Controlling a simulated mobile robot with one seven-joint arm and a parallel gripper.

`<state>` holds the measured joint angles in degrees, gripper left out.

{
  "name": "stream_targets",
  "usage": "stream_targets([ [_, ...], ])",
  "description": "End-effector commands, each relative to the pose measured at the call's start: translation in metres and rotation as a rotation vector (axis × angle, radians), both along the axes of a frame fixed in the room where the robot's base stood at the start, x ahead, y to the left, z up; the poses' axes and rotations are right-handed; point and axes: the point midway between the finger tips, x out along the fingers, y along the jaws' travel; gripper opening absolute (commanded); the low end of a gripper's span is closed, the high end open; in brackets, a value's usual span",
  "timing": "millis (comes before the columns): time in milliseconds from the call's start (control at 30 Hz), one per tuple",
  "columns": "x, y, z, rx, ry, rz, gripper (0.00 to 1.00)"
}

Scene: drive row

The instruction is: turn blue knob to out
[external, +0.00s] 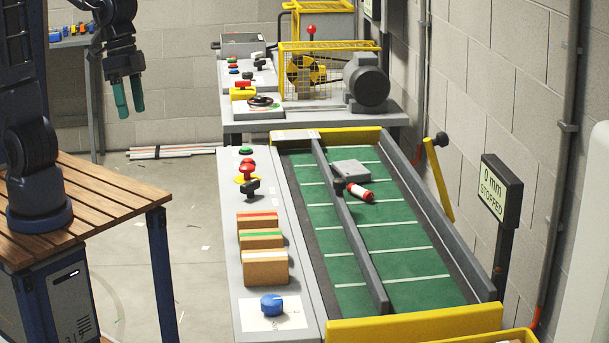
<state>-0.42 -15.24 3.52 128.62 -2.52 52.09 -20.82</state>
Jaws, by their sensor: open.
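The blue knob (272,304) sits on a white label plate at the near end of the grey control panel (236,205), beside the green conveyor. A light mark shows on its top; the label's lettering is too small to read. My gripper (129,98) hangs at the upper left with its two teal fingers pointing down. It is open and empty, far behind and to the left of the knob, touching nothing.
Three boxes (262,240) with coloured stripes stand on the panel behind the knob. Beyond them are a black switch (250,187), a red button (247,168) and a green button (245,150). A red-and-white cylinder (360,191) lies on the conveyor (411,262). A display (493,190) reads "0 mm STOPPED".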

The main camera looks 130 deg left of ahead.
Motion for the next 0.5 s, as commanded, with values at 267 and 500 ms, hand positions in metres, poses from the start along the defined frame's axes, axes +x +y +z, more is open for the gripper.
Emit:
stream_targets([
  [267,0.076,0.014,-0.03,-0.041,0.064,0.165,0.65],
  [500,0.138,0.028,-0.067,-0.064,0.113,0.31,0.65],
])
